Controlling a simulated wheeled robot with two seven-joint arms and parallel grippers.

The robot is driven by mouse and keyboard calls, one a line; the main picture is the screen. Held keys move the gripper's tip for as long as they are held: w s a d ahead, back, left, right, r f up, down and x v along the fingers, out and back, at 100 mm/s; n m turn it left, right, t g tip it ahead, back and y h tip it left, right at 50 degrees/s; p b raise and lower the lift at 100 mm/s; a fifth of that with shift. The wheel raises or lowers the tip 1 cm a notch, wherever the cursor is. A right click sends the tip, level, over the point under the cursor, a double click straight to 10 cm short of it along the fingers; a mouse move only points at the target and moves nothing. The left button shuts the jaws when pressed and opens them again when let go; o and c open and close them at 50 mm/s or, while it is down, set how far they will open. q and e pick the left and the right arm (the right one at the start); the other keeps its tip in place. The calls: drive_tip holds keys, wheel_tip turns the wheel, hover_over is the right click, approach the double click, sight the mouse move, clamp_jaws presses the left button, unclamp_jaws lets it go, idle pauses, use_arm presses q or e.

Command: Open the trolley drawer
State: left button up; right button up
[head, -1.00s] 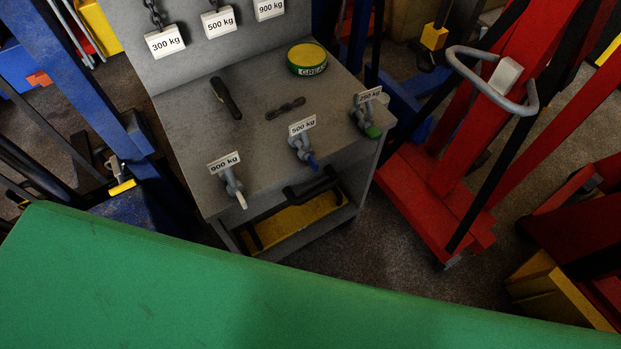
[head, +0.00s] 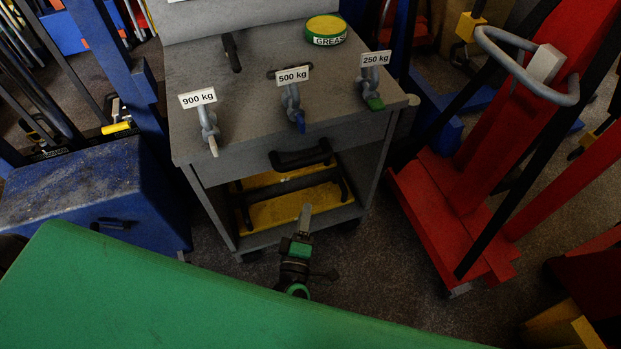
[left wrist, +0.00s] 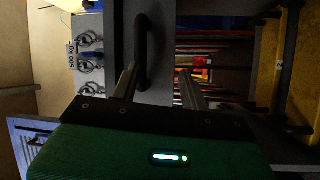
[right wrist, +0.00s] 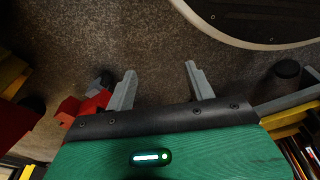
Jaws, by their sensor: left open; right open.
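The grey trolley (head: 205,75) stands ahead in the head view, its drawer (head: 237,163) looking shut under the top. The drawer's black bar handle (head: 303,158) is on the front. My left gripper (head: 305,212) is below and in front of the handle, apart from it in the head view. In the left wrist view the handle (left wrist: 143,45) shows beyond the open fingers (left wrist: 158,74), nearer the left finger, with nothing held. My right gripper (right wrist: 160,70) is open and empty over bare floor in the right wrist view; it is not in the head view.
Shackles with weight labels and a grease tin (head: 326,30) are on the trolley top. A yellow item (head: 290,200) lies on the lower shelf. A blue box (head: 95,190) stands left, a red lifter (head: 450,210) right. My green body part fills the front.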

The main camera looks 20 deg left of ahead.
sight(304, 162)
use_arm(q)
drive_tip(key=w+a+r+n, duration=0.1)
drive_tip(key=w+r, duration=0.1)
drive_tip(key=w, duration=0.2)
drive_tip(key=w+a+r+n+y+p, duration=0.1)
drive_tip(key=w, duration=0.3)
drive_tip(key=w+a+r+y, duration=0.1)
drive_tip(key=w+r, duration=0.1)
drive_tip(key=w, duration=0.3)
drive_tip(key=shift+a+r+n+t, duration=0.25)
drive_tip(key=shift+r+n+t, duration=0.05)
drive_tip(key=shift+n, duration=0.1)
use_arm(e)
drive_tip(key=f, duration=0.1)
drive_tip(key=s+d+f, duration=0.1)
drive_tip(key=s+f, duration=0.1)
drive_tip(key=shift+d+f, duration=0.25)
use_arm(q)
clamp_jaws()
